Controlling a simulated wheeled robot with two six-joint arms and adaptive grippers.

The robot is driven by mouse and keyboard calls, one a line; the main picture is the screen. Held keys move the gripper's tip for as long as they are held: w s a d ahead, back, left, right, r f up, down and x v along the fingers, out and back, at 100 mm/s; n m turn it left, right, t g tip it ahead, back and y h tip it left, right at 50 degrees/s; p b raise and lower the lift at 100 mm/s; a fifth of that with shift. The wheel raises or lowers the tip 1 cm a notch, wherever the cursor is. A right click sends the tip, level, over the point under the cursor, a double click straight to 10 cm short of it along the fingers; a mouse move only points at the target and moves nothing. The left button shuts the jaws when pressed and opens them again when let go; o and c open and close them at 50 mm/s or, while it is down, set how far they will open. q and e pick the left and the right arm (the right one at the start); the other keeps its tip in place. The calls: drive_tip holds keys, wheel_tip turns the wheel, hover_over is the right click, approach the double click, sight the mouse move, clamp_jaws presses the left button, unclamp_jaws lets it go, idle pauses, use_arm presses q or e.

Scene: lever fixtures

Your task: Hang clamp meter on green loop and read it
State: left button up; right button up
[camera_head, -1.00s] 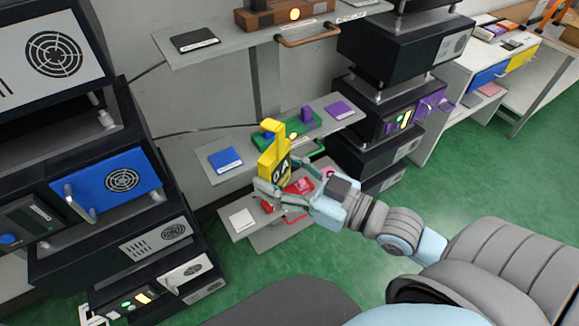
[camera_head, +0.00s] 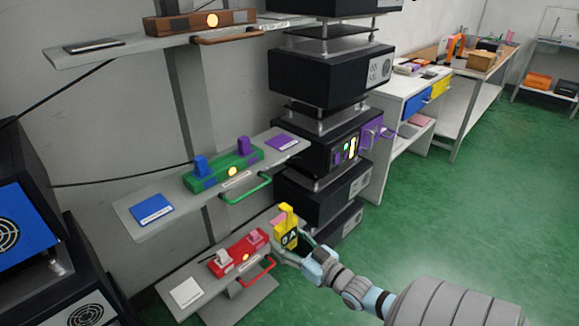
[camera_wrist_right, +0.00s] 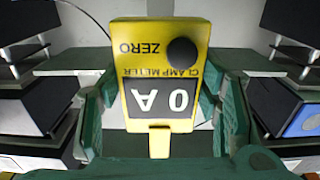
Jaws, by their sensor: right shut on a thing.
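The yellow clamp meter (camera_head: 287,237) is held by my right gripper (camera_head: 290,250), whose fingers close on its two sides. In the right wrist view the clamp meter (camera_wrist_right: 160,75) appears upside down, with a black dial, the words ZERO and CLAMP METER, and a display showing 0 A. The green loop (camera_head: 248,192) is a bar on the front edge of the middle shelf, below a green fixture (camera_head: 230,168) with blue and purple levers. The meter is apart from the loop, lower and to its right in the picture. My left gripper is not in view.
The lower shelf has a red fixture (camera_head: 240,250) and a red loop (camera_head: 260,272) close to my gripper. The upper shelf has a brown fixture (camera_head: 200,21). A black equipment stack (camera_head: 325,145) stands behind the meter. Green floor (camera_head: 455,210) lies open at the right.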

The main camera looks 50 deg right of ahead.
use_arm(q)
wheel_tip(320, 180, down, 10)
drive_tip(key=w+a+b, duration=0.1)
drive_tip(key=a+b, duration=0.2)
drive_tip(key=b, duration=0.7)
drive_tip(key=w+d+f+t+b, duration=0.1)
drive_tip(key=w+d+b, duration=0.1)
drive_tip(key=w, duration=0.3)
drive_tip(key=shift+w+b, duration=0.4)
drive_tip(key=shift+b, duration=0.1)
use_arm(e)
drive_tip(key=w+f, duration=0.1)
drive_tip(key=w, duration=1.2)
drive_tip(key=shift+w+d, duration=0.15)
drive_tip(key=shift+w, duration=0.05)
drive_tip(key=shift+f, duration=0.1)
drive_tip(key=o, duration=1.4)
